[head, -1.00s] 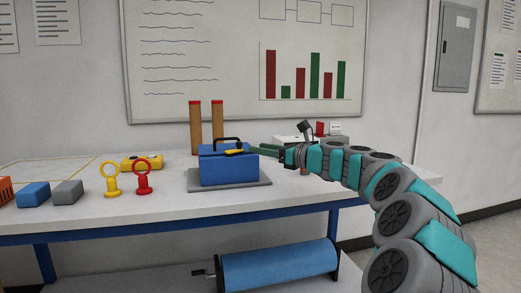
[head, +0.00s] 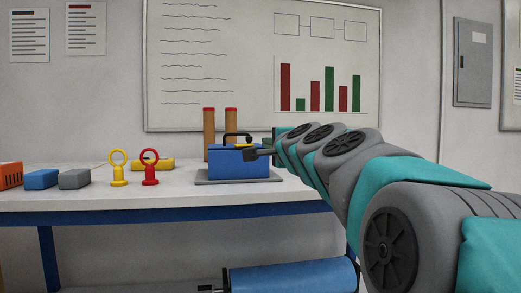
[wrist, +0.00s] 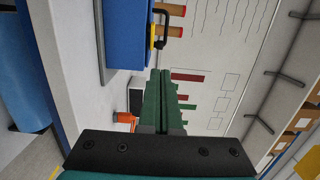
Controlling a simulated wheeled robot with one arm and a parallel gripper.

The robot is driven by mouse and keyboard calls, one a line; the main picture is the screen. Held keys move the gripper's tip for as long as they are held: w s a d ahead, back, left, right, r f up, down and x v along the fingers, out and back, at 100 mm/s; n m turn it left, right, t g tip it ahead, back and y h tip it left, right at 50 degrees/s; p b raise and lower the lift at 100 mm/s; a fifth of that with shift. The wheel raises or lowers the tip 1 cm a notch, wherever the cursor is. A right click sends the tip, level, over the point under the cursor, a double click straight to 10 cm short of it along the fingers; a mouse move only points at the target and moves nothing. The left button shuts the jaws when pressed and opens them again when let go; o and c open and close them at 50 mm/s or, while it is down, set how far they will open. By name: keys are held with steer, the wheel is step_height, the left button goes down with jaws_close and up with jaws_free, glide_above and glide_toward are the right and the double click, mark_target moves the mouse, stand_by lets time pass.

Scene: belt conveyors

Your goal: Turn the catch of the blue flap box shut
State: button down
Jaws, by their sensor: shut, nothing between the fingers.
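The blue flap box (head: 236,165) stands on a grey base plate (head: 222,182) on the bench. Its black handle (head: 236,135) stands up on top. A small yellow piece, probably the catch, shows at the box's top edge, partly hidden; it is clearer in the wrist view (wrist: 153,38). My gripper's green fingers (wrist: 160,74) are shut with nothing between them. They point toward the box's top edge and appear apart from it. In the head view my arm hides most of the gripper, and a dark part beside it overlaps the box's upper right front.
Yellow (head: 118,168) and red (head: 150,168) ring stands are left of the box, with blue (head: 41,179) and grey (head: 75,179) blocks farther left. A yellow case (head: 160,165) and two brown posts (head: 231,128) stand behind. A blue roller (head: 290,277) is below the bench.

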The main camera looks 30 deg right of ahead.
mark_target(250, 139)
steer(key=w, duration=0.4)
steer(key=w+d, duration=0.1)
steer(key=w, duration=0.4)
steer(key=w+d, duration=0.1)
steer(key=w, duration=0.3)
steer(key=shift+w+d, duration=0.15)
steer(key=shift+w, duration=0.1)
